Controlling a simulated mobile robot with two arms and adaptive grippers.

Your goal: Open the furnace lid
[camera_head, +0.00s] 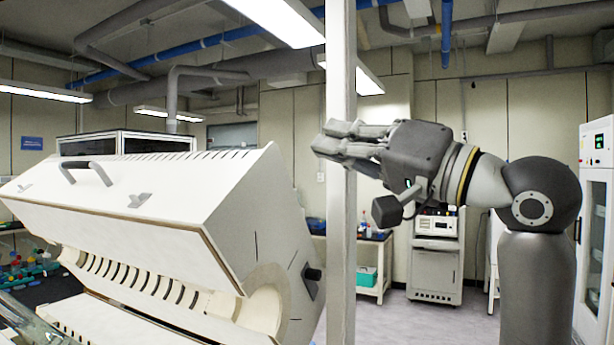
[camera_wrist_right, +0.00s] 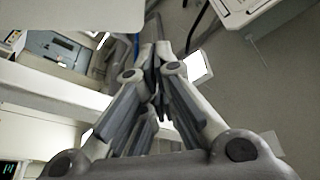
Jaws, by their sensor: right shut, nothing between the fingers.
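The white furnace lid (camera_head: 175,200) is on the left in the head view. It is tilted up from the lower half (camera_head: 110,320), and the ribbed round chamber (camera_head: 150,280) shows in the gap. A grey handle (camera_head: 86,172) sits on the lid's upper face. My right gripper (camera_head: 328,138) is to the right of the lid, apart from the handle, its fingers pointing left. Its fingertips meet with nothing between them, as the right wrist view shows (camera_wrist_right: 156,48). My left gripper is not in view.
A pale upright post (camera_head: 341,260) stands right of the furnace, with my right gripper across it in the picture. A dark knob (camera_head: 313,274) sticks out from the furnace's end. Behind are a wheeled instrument cabinet (camera_head: 434,273) and a white tall cabinet (camera_head: 592,220).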

